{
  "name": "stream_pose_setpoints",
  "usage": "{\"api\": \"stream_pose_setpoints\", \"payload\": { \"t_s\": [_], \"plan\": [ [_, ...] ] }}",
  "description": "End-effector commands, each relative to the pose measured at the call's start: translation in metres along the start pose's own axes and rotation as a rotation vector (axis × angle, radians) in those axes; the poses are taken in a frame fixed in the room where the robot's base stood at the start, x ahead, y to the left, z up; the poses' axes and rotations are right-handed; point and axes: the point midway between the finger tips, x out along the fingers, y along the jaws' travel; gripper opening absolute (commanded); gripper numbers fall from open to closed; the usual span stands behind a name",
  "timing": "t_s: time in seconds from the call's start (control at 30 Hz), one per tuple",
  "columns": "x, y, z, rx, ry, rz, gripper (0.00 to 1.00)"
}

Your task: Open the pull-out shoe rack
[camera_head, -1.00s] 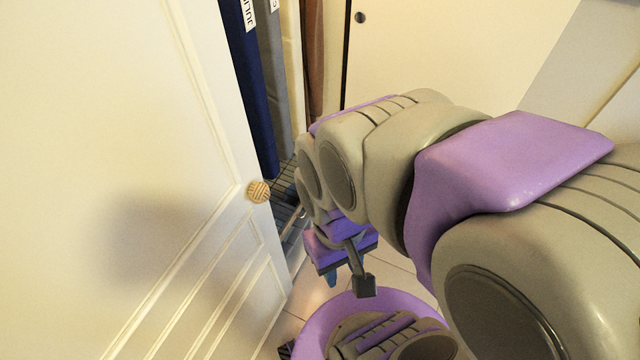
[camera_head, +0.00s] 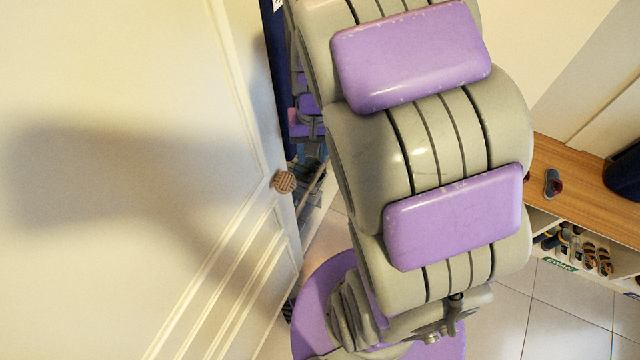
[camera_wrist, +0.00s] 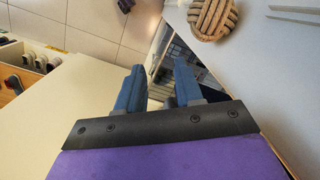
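What appears to be the pull-out shoe rack is a dark wire-like structure (camera_head: 309,212) low in the narrow opening beside the white door (camera_head: 110,150). It also shows beyond the fingers in the wrist view (camera_wrist: 180,50). The door carries a round woven knob (camera_head: 284,181), seen at the top of the wrist view (camera_wrist: 212,17). My gripper (camera_wrist: 157,78) has two blue fingers spread apart with nothing between them. They point toward the opening, beside the knob. In the head view my arm hides most of the rack and opening.
A wooden-topped bench (camera_head: 580,178) with shoes (camera_head: 603,258) in its cubbies stands at the right. Shoes also show at the left of the wrist view (camera_wrist: 40,60). A dark blue upright item (camera_head: 271,60) stands behind the door edge. Tiled floor (camera_head: 530,310) is clear in front of the bench.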

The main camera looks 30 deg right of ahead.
Motion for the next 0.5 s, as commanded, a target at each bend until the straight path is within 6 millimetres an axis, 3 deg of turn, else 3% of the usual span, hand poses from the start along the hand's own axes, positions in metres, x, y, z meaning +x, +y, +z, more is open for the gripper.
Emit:
{"api": "stream_pose_setpoints", "payload": {
  "t_s": [0.3,0.5],
  "plan": [
    [0.045,0.024,-0.085,0.118,0.038,-0.027,0.36],
    [0.082,0.037,-0.127,0.183,0.062,-0.034,0.36]
  ]
}}
